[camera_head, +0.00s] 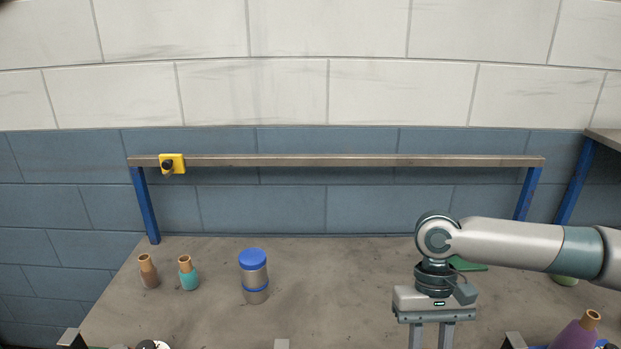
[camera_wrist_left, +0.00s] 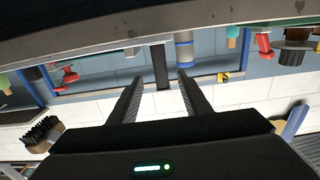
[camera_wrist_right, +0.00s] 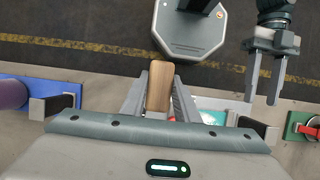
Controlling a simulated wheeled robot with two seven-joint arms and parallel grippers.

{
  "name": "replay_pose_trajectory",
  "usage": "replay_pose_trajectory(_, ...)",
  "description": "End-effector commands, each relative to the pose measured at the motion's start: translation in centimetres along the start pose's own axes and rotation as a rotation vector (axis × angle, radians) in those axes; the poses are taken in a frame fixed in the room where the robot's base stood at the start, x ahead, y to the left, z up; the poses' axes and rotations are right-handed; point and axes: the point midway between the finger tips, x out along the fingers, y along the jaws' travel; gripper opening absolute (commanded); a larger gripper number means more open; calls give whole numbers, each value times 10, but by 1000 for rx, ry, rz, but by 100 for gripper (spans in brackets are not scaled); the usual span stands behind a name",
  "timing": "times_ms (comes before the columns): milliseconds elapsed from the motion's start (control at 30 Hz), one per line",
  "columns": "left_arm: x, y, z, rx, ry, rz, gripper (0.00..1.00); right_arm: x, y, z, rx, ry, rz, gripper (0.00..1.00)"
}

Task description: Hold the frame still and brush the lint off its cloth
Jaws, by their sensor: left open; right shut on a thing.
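My right gripper (camera_wrist_right: 160,105) is shut on a pale wooden block-shaped piece in the right wrist view (camera_wrist_right: 160,84). In the head view this gripper (camera_head: 431,340) points down at the table's front, its fingertips cut off. My left gripper (camera_wrist_left: 155,90) is open and empty; it also shows at upper right in the right wrist view (camera_wrist_right: 265,85). A brush with a wooden body and dark bristles (camera_wrist_left: 41,133) shows at the left of the left wrist view; I cannot tell whether it is the held piece. A pale teal patch (camera_wrist_right: 214,118), perhaps the cloth, is partly hidden. The frame is not clear.
On the grey table (camera_head: 330,290) stand a brown bottle (camera_head: 149,273), a teal bottle (camera_head: 188,276) and a blue-lidded canister (camera_head: 253,276). A purple bottle (camera_head: 575,336) is at front right. A raised bar (camera_head: 350,161) with a yellow switch box (camera_head: 172,163) runs behind. The table's middle is clear.

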Motion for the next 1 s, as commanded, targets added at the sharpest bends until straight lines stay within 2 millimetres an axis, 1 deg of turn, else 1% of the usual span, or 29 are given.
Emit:
replay_pose_trajectory(33,7,0,-5,1,1,0,44,-8,0,3,0,0,0,10)
replay_pose_trajectory(67,10,0,-5,0,1,-1,44,-10,0,4,0,0,0,10)
replay_pose_trajectory(300,40,0,-5,0,1,0,44,-26,0,11,0,0,0,10)
replay_pose_trajectory(600,76,0,-3,1,1,0,44,-41,0,17,0,0,0,10)
replay_pose_trajectory(800,92,0,-2,0,1,-1,44,-47,0,19,0,0,0,10)
replay_pose_trajectory(1000,98,-1,-1,0,0,-1,44,-48,0,20,0,0,0,10)
